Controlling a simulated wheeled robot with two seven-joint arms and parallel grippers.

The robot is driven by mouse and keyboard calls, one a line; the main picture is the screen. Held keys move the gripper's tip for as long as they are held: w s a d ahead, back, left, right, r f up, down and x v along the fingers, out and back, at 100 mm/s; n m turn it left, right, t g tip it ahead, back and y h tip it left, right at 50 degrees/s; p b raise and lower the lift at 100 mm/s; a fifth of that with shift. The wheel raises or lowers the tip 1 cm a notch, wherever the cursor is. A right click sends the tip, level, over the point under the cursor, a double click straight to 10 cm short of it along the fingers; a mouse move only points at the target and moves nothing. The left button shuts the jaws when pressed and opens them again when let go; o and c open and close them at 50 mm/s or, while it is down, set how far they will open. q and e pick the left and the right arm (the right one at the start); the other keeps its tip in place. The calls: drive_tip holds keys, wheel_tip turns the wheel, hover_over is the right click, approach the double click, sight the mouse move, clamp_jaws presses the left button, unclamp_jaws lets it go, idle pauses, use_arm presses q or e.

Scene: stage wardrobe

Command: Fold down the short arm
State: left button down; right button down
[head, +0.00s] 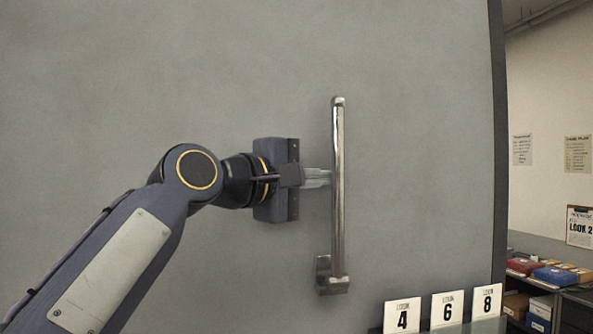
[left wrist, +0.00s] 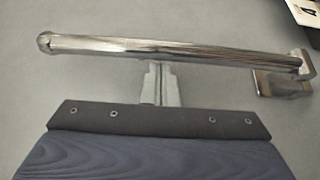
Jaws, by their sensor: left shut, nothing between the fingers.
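The short arm (head: 338,190) is a shiny metal bar on the grey panel. It stands upright along the panel in the head view, with its bracket (head: 331,275) at the lower end. In the left wrist view the bar (left wrist: 180,50) runs across the picture, with the bracket (left wrist: 283,80) at the right. My left gripper (head: 328,178) is shut and empty. Its fingertips (left wrist: 160,68) are beside the bar's middle, on its left side in the head view. I cannot tell whether they touch it. My right gripper is not in view.
The grey panel (head: 240,70) fills most of the head view and ends at a dark edge (head: 498,150). Number cards (head: 447,309) stand at the lower right. Shelves with coloured boxes (head: 555,277) are beyond the panel. The panel around the bar is clear.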

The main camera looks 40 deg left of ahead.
use_arm(q)
drive_tip(key=shift+w+d, duration=0.1)
drive_tip(key=shift+w, duration=0.35)
drive_tip(key=shift+s, duration=0.1)
drive_tip(key=shift+s+d+f+m+t+b, duration=0.2)
drive_tip(key=shift+s+d+m+t+b, duration=0.2)
drive_tip(key=shift+s+d+m+b, duration=0.65)
drive_tip(key=s+d+f+m+h+b, duration=0.4)
drive_tip(key=f+m+b, duration=0.3)
drive_tip(key=m+b, duration=0.3)
drive_tip(key=s+d+f+m+h+b, duration=0.5)
drive_tip(key=m+b, duration=0.5)
drive_tip(key=b, duration=0.9)
wheel_tip(320, 180, down, 4)
drive_tip(key=d+h, duration=0.2)
drive_tip(key=shift+r+h+b, duration=0.25)
drive_tip(key=shift+h+b, duration=0.05)
drive_tip(key=shift+d+f, duration=0.1)
drive_tip(key=shift+d, duration=0.05)
